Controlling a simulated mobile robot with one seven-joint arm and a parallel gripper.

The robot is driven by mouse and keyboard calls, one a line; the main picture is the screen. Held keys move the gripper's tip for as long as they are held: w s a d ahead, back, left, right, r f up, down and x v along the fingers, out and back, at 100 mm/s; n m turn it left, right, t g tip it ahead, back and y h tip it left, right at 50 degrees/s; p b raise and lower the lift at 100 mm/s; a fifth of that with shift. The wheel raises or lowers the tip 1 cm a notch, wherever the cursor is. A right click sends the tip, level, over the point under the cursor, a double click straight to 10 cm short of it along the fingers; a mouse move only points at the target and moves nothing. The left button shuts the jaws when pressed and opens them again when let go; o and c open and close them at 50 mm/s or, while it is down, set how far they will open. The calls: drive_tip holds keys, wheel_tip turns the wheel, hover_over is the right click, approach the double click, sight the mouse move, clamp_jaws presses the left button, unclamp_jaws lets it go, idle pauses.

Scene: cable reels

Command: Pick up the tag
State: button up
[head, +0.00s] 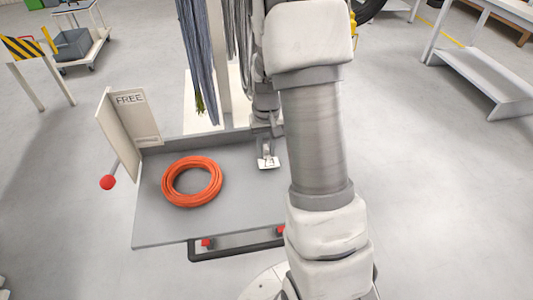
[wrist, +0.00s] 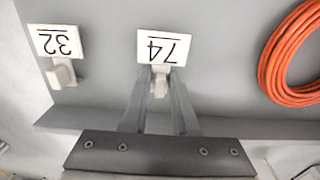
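A white tag marked 74 (wrist: 164,47) lies at the grey tabletop's edge side in the wrist view, with a small pale knob (wrist: 160,88) on it. My gripper (wrist: 161,76) reaches to this tag, its two fingers on either side of the knob. Whether they press on the knob I cannot tell. A second white tag marked 32 (wrist: 56,41), with its own knob, lies to the left in the wrist view. In the head view one tag (head: 268,163) shows just below my gripper (head: 265,143); my arm hides the table to its right.
An orange cable coil (head: 192,181) lies on the grey table (head: 160,228), left of the tag. A FREE sign panel (head: 130,125) stands at the table's left edge, near a red ball (head: 107,182) on a rod. Grey cables (head: 198,60) hang behind.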

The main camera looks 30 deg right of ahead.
clamp_jaws()
drive_tip(key=shift+r, duration=0.1)
drive_tip(key=shift+r, duration=0.5)
drive_tip(key=r, duration=0.2)
drive_tip(key=s+r+p, duration=0.1)
drive_tip(key=shift+d+r, duration=0.35)
drive_tip(key=shift+r, duration=0.05)
drive_tip(key=s+d+r+p, duration=0.1)
drive_tip(key=s+d+r, duration=0.4)
drive_tip(key=s, duration=0.4)
drive_tip(key=shift+d+r, duration=0.2)
drive_tip(key=shift+r, duration=0.3)
